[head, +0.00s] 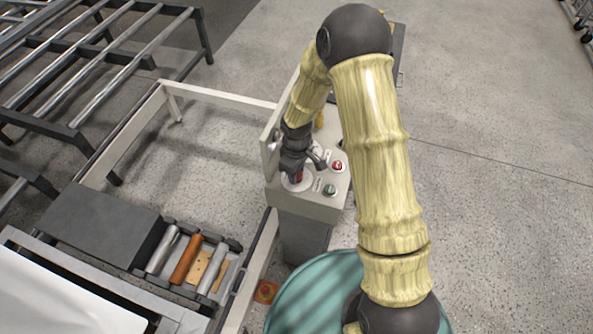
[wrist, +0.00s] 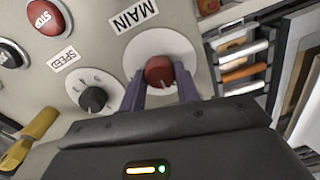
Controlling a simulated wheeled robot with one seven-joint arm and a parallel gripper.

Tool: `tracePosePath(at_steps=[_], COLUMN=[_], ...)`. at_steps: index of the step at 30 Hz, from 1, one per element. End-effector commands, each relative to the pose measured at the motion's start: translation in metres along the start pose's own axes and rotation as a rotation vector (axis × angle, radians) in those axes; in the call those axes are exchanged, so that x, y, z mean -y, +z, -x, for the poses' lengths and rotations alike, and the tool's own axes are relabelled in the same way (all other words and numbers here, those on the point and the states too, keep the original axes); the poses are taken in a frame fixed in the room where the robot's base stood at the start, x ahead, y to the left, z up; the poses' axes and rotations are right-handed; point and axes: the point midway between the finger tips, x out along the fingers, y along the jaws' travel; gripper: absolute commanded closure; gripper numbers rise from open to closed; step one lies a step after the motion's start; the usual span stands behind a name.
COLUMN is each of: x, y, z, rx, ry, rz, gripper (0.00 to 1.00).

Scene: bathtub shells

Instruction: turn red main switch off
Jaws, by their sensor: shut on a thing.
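The red main switch (wrist: 160,71) is a round knob on a pale disc, under a "MAIN" label (wrist: 136,14) in the wrist view. My gripper (wrist: 160,92) is shut on the knob, with one purple finger on each side of it. In the head view my gripper (head: 297,172) reaches down onto the control box (head: 308,207), and a bit of the red switch (head: 298,177) shows below it. The lower part of the knob is hidden behind the gripper body in the wrist view, so its exact turn is hard to tell.
A red stop button (wrist: 46,17), a black speed knob (wrist: 94,98) and a yellow handle (wrist: 38,126) are near my gripper. A green button (head: 329,190) sits on the box. Open floor lies right.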

Motion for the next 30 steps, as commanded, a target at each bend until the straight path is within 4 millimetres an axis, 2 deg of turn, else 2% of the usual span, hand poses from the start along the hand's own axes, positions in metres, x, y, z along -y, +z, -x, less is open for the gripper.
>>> tracePosePath(at_steps=[6,7,10,22,26,30], x=[-0.001,-0.001,-0.001,-0.001,-0.001,-0.002], y=[-0.004,-0.004,-0.003,-0.001,-0.001,-0.002], z=[0.002,0.002,0.002,0.005,0.018,0.041], rx=[-0.009,-0.009,-0.007,-0.003,-0.005,-0.007], ry=[0.005,0.005,0.003,0.002,0.004,0.005], rz=[0.003,0.003,0.002,0.000,0.000,-0.002], gripper=[0.91,0.64,0.46,0.46,0.46,0.46])
